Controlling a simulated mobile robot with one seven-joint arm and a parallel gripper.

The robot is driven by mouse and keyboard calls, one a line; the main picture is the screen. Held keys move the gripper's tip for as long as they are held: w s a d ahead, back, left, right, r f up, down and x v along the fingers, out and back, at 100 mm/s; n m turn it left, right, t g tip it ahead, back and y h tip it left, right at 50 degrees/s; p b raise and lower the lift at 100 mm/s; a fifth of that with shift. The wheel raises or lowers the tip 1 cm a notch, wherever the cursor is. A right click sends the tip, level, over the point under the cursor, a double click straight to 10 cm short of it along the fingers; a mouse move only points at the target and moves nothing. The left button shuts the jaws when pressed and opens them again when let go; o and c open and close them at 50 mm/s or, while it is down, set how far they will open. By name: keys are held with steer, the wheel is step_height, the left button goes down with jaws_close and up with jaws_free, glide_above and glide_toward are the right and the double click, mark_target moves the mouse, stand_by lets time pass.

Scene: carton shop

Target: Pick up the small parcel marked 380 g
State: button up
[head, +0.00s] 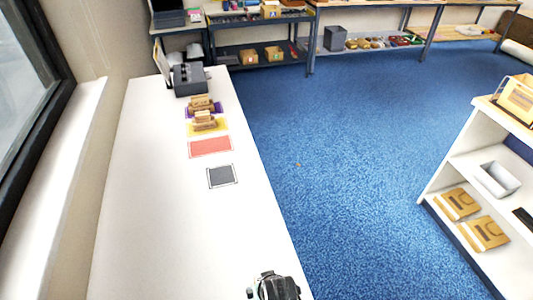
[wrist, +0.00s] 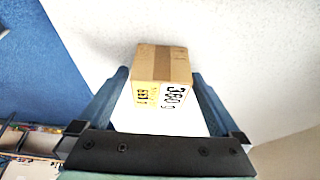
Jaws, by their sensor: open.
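A small brown cardboard parcel (wrist: 160,64) shows in the wrist view, with "380 g" in black on a white label on its near face. Another label with black print is beside it. My gripper (wrist: 160,76) is open, with one blue-grey finger on each side of the parcel. I cannot tell whether the fingers touch it. In the head view my gripper (head: 272,286) is at the bottom, over the near right end of the white table (head: 150,220). The parcel cannot be made out there.
Grey (head: 221,176), red (head: 210,147) and yellow (head: 219,127) mats lie along the table, the grey and red ones empty. Brown parcels (head: 204,121) sit on the farther mats. A white shelf unit (head: 462,160) stands right, across open blue carpet (head: 330,150).

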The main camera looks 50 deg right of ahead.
steer(key=shift+c, duration=0.2)
jaws_close()
steer(key=shift+r, duration=0.1)
